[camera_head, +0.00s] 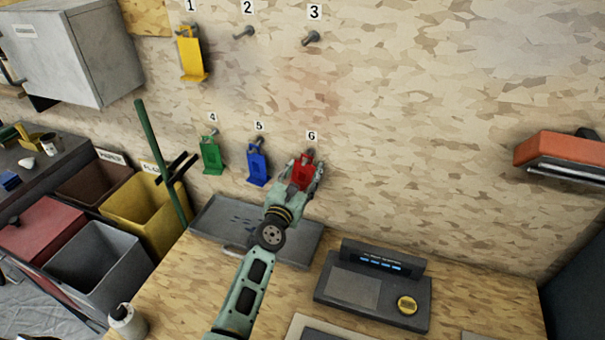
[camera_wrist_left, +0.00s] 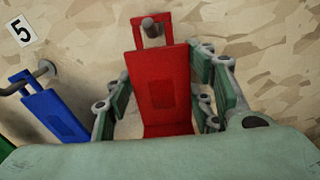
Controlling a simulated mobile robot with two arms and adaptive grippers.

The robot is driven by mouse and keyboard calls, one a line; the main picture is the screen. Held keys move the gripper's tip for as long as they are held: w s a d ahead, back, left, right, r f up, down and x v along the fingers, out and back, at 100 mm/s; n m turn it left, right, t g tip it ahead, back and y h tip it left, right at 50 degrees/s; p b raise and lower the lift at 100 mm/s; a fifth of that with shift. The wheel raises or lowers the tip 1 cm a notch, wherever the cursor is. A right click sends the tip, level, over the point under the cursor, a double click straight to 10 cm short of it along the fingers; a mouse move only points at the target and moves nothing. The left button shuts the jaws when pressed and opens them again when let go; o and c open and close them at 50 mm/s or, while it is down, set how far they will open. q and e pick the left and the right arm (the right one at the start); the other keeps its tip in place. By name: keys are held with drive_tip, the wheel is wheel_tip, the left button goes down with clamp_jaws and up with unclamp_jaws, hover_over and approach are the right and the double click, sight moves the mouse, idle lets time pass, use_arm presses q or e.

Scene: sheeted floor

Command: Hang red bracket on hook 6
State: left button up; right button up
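The red bracket (camera_head: 303,170) is upright against the wall under label 6. In the left wrist view the top loop of the red bracket (camera_wrist_left: 160,80) is around the peg of hook 6 (camera_wrist_left: 150,28). In the head view hook 6 (camera_head: 311,152) shows just above the bracket. My left gripper (camera_head: 304,180) is at the bracket, one finger on each side. In the left wrist view the fingers of my left gripper (camera_wrist_left: 165,92) stand apart, with a gap visible between the left finger and the bracket. The bracket's lower end is partly hidden by the gripper body. My right gripper is out of view.
A blue bracket (camera_head: 257,164) hangs on hook 5, a green one (camera_head: 211,156) on hook 4, and a yellow one (camera_head: 191,57) on hook 1. Hooks 2 (camera_head: 244,33) and 3 (camera_head: 312,38) are bare. Below are a grey tray (camera_head: 215,222) and a dark device (camera_head: 375,285).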

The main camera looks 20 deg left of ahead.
use_arm(q)
drive_tip(key=o, duration=0.3)
drive_tip(key=shift+o, duration=0.2)
drive_tip(key=shift+f, duration=0.1)
